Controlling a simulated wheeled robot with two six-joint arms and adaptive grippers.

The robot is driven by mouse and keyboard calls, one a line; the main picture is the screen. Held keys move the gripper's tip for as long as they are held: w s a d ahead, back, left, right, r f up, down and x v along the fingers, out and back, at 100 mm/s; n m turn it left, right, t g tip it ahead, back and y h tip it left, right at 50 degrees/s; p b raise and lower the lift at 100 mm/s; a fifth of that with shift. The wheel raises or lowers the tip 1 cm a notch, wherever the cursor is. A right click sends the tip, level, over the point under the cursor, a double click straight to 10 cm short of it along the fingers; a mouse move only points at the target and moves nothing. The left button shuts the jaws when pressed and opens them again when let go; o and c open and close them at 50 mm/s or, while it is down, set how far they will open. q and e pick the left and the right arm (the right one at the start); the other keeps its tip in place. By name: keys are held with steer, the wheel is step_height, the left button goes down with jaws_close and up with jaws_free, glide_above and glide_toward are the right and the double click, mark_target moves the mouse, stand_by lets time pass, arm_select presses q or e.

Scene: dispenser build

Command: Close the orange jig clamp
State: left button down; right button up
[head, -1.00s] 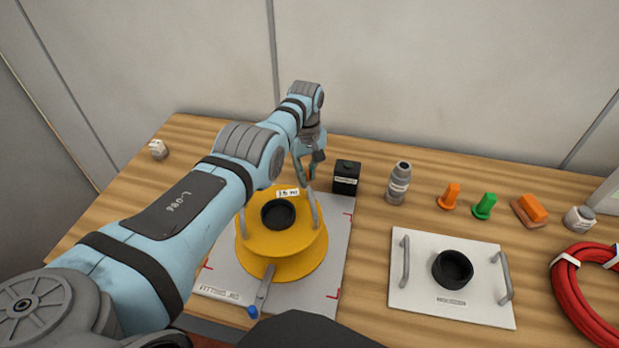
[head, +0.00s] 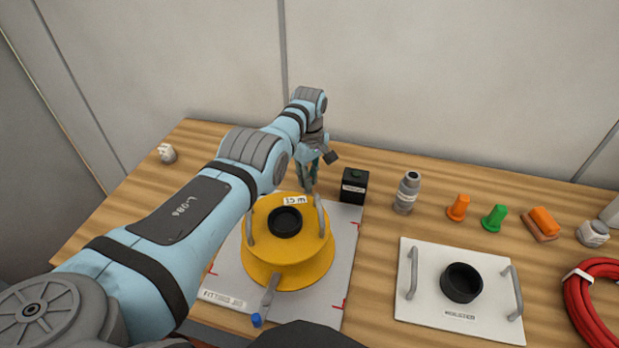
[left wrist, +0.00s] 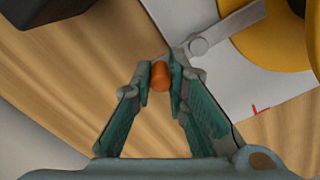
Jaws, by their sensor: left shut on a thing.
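The orange jig clamp shows in the left wrist view as an orange tip (left wrist: 160,75) on a grey lever (left wrist: 222,28) at the jig plate's edge. My left gripper (left wrist: 160,80) is shut on the orange tip, with a fingertip on each side. In the head view my left gripper (head: 309,184) is just behind the yellow spool (head: 288,262), at the back edge of the grey jig plate (head: 342,235); the orange tip is hidden there. A second clamp, with a blue tip (head: 256,320), is at the plate's front. My right gripper is out of view.
A black box (head: 354,186) stands close right of my left gripper. Further right are a grey bottle (head: 407,193), an orange peg (head: 458,208), a green peg (head: 494,218) and a white plate (head: 430,300) with handles and a black cup. A red coil (head: 590,300) lies at far right.

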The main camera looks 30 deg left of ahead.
arm_select(q)
steer(key=c, duration=1.6)
jaws_free()
steer(key=shift+o, duration=0.2)
steer(key=shift+r, duration=0.4)
step_height(320, 180, up, 11)
